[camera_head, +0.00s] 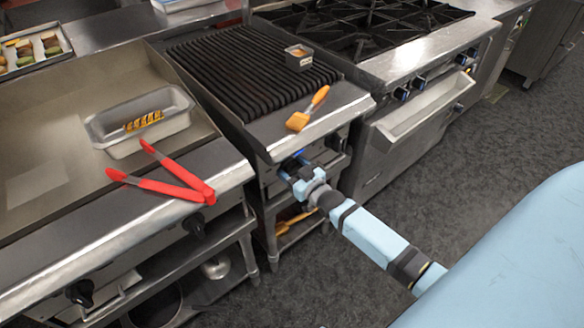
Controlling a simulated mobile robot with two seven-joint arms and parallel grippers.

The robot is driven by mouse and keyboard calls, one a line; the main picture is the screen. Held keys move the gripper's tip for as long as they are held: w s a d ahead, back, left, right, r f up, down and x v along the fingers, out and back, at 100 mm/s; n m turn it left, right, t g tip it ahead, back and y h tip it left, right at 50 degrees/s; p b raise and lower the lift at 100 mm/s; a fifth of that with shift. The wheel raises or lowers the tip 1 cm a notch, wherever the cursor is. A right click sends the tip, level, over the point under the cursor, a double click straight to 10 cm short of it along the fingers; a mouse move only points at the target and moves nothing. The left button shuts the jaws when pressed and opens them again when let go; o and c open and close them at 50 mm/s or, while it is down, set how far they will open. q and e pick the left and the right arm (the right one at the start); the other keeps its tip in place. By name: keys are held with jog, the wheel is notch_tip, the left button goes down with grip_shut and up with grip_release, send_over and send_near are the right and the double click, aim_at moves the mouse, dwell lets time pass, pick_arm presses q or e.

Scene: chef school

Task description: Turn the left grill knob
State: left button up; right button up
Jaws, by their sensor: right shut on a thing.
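The grill (250,62) with black ridged grates stands in the middle of the head camera view. My right arm comes in from the right, and its light-blue gripper (293,165) is at the grill's front panel, just below the steel ledge. The gripper is shut on the left grill knob, which is mostly hidden by the fingers. A small blue patch shows at the fingertips. The knob's exact turn angle cannot be seen. My left gripper is not in view.
A brush with an orange handle (318,96) lies on the grill's ledge above my gripper. A small container (299,57) sits on the grates. Red tongs (165,188) and a metal pan (112,150) lie on the griddle at left. A stove (425,52) stands at right.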

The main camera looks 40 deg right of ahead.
jog(key=shift+r+m+p, duration=0.15)
jog(key=shift+m+p, duration=0.5)
jog(key=shift+m, duration=0.45)
jog(key=shift+m+p, duration=0.4)
jog(key=shift+m, duration=0.4)
jog(key=m, duration=0.2)
jog(key=shift+d+m+p, duration=0.1)
jog(key=shift+m+p, duration=0.25)
jog(key=shift+m, duration=0.95)
jog(key=m, duration=0.4)
jog(key=shift+d+f+m, duration=0.1)
jog(key=shift+f+m, duration=0.2)
jog(key=m, duration=0.2)
jog(key=shift+f+m+b, duration=0.1)
jog(key=shift+m+b, duration=0.2)
jog(key=shift+b, duration=0.05)
jog(key=m, duration=0.2)
jog(key=shift+m+b, duration=0.3)
jog(key=shift+b, duration=0.1)
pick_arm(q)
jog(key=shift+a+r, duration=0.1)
pick_arm(e)
jog(key=shift+m, duration=0.4)
